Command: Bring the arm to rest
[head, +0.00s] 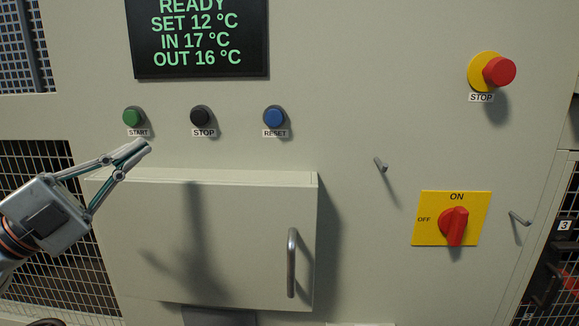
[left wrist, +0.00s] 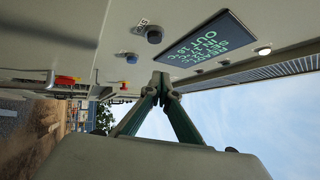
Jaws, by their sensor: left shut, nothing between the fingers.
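My left gripper (head: 143,146) comes in from the left in the head view. Its fingers are closed together with nothing between them. The fingertips are just below the green START button (head: 133,117), above the top left of the cabinet door. I cannot tell whether they touch the panel. In the left wrist view the closed fingertips (left wrist: 161,82) show in the middle, with the display (left wrist: 213,45) beyond them. My right gripper is not in view.
The panel has a black STOP button (head: 201,116), a blue RESET button (head: 274,117), a red emergency stop (head: 498,71) and a red rotary switch (head: 455,226) on a yellow plate. The cabinet door (head: 240,235) with its handle (head: 292,262) stands out from the panel. Small pegs (head: 381,165) protrude too.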

